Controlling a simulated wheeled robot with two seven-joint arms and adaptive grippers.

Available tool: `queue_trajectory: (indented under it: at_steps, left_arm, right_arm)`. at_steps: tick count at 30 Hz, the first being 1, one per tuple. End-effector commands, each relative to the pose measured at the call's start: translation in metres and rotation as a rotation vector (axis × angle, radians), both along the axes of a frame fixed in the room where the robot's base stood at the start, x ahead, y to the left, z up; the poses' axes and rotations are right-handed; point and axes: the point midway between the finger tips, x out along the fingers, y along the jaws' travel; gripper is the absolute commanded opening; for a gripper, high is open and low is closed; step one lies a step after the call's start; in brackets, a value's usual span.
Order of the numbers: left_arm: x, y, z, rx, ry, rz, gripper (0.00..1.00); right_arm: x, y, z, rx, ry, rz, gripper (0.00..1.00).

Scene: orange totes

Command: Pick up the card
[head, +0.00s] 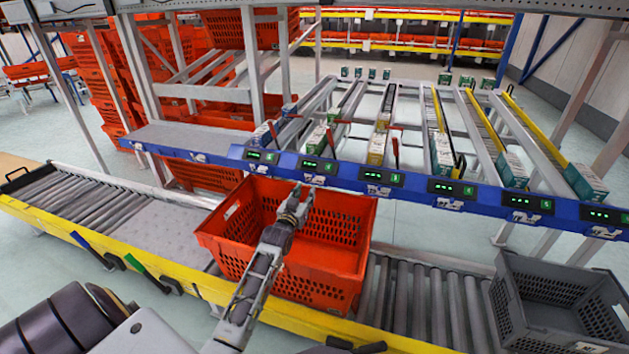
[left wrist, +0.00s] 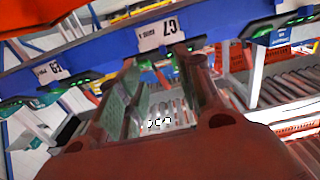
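White cards with dark print hang along the blue rail. In the head view, a card (head: 315,179) is just right of and beyond my left gripper (head: 297,198), which is over the orange tote. In the left wrist view, the two fingers of my left gripper (left wrist: 160,72) stand apart with no card between them. I cannot tell which card the task means. My right gripper is not in view.
The orange tote (head: 220,235) sits on the roller conveyor (head: 425,300) under my left arm. The blue rail (head: 410,182) with small displays crosses behind it. A grey crate (head: 510,305) stands at the right. Cartons (head: 585,182) lie in sloping lanes behind the rail.

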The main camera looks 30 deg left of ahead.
Motion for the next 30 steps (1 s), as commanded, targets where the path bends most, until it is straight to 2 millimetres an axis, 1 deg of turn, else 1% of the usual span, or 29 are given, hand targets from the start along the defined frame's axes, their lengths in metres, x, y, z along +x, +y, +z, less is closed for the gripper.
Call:
queue_trajectory:
  at_steps: [9, 15, 22, 30]
  left_arm:
    - [0.025, 0.006, 0.000, 0.000, -0.001, 0.000, 0.36]
    - [0.037, 0.009, 0.000, 0.000, 0.000, 0.000, 0.36]
    - [0.039, 0.010, 0.000, 0.000, 0.001, 0.000, 0.36]
    - [0.040, 0.010, 0.000, 0.000, 0.000, 0.000, 0.36]
  right_arm:
    - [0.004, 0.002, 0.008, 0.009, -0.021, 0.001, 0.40]
    - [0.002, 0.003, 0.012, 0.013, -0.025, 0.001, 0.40]
    - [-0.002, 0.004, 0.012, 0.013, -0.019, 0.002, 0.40]
    - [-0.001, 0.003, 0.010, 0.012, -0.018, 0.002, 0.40]
